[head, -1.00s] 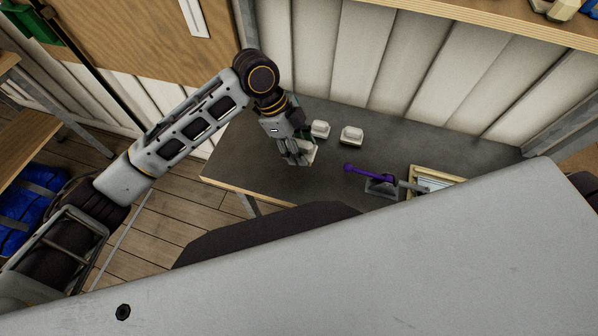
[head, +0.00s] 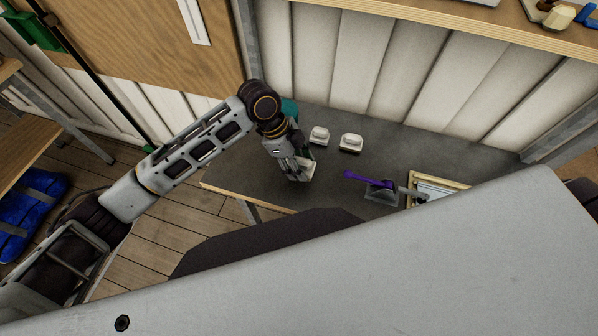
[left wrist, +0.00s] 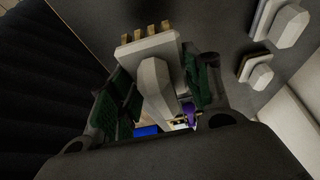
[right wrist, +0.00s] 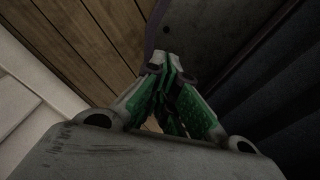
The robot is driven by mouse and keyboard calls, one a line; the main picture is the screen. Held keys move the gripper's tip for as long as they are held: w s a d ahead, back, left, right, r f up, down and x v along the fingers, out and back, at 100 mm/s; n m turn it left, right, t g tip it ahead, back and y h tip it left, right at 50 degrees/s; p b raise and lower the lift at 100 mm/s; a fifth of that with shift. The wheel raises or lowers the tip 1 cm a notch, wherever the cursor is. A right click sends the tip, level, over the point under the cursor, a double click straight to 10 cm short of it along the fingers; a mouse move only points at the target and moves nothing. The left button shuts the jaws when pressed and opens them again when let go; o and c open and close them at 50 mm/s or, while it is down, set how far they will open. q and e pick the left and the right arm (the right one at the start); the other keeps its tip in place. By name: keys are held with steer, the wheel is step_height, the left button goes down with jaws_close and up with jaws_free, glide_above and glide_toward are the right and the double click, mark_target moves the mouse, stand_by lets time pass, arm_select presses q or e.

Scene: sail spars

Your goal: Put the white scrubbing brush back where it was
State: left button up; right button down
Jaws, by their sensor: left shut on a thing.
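My left gripper (head: 298,172) is shut on a white scrubbing brush (left wrist: 155,82), and its tan bristles (left wrist: 146,32) point to the top of the left wrist view. In the head view the held brush (head: 308,170) shows beside the fingers, over the left part of the dark table; I cannot tell whether it touches the table. Two similar white brushes stand on the table behind it, one nearer (head: 319,136) and one to its right (head: 351,142). My right gripper (right wrist: 168,75) shows only in its own wrist view, with its fingertips together and nothing seen between them.
The dark table (head: 240,160) has a clear left part. A purple-handled tool (head: 368,178) and a wood-framed tray (head: 450,178) lie to the right. A teal thing (head: 290,108) shows behind my left wrist. A white panelled wall (head: 400,75) stands behind the table.

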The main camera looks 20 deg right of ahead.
arm_select(q)
steer(key=shift+f, duration=0.55)
step_height(320, 180, down, 4)
steer(key=shift+r, duration=0.2)
steer(key=shift+f, duration=0.35)
arm_select(e)
steer(key=shift+d+r, duration=0.15)
arm_select(q)
steer(key=o, duration=0.9)
steer(key=shift+o, duration=0.4)
arm_select(e)
steer(key=shift+d, duration=0.25)
steer(key=shift+d, duration=0.15)
